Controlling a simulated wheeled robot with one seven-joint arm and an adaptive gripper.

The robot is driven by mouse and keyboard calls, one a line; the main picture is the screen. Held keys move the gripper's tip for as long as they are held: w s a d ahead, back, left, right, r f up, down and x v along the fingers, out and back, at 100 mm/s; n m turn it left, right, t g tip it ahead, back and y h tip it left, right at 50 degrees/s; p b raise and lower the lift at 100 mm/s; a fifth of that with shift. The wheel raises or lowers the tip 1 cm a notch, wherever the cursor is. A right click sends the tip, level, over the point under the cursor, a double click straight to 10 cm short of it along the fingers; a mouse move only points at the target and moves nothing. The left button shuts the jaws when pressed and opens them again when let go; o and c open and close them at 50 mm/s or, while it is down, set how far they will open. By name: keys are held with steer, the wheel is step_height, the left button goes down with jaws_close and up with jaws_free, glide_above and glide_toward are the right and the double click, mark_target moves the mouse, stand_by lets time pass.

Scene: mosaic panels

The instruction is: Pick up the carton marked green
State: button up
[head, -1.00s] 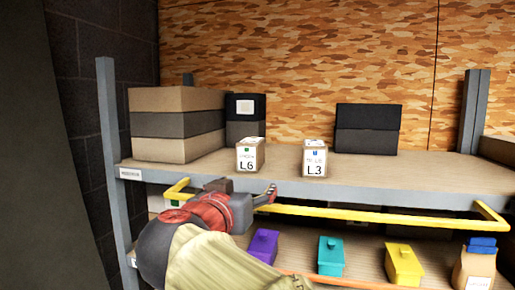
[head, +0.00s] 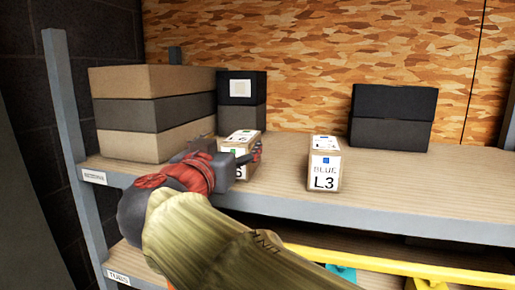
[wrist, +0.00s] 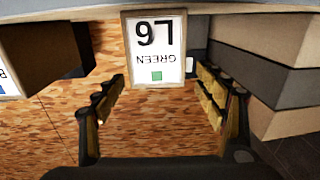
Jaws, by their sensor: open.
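The carton marked green (head: 241,137) is a small tan box with a white label and a green square. It stands on the upper shelf, its lower front partly hidden by my gripper in the head view. In the wrist view the carton (wrist: 156,50) appears upside down, its label reading GREEN and L6. My gripper (head: 228,157) is open in front of the carton. In the wrist view, the two fingers of my gripper (wrist: 160,84) are spread wide, with the label's lower edge between their tips and gaps showing at both sides. Nothing is held.
A similar carton marked BLUE L3 (head: 324,165) stands to the right on the shelf (head: 420,185). Stacked tan and grey boxes (head: 155,112) are close on the left. Black boxes (head: 392,115) stand behind. A yellow rail (head: 380,265) runs below the shelf.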

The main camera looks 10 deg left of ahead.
mark_target(242, 136)
steer(key=w+p, duration=0.3)
steer(key=w, duration=0.4)
steer(key=shift+w+d+f, duration=0.1)
steer(key=shift+w, duration=0.15)
steer(key=shift+s, duration=0.15)
steer(key=shift+s, duration=0.1)
steer(key=shift+c, duration=0.2)
steer(key=c, duration=0.4)
jaws_close()
steer(key=shift+r, duration=0.2)
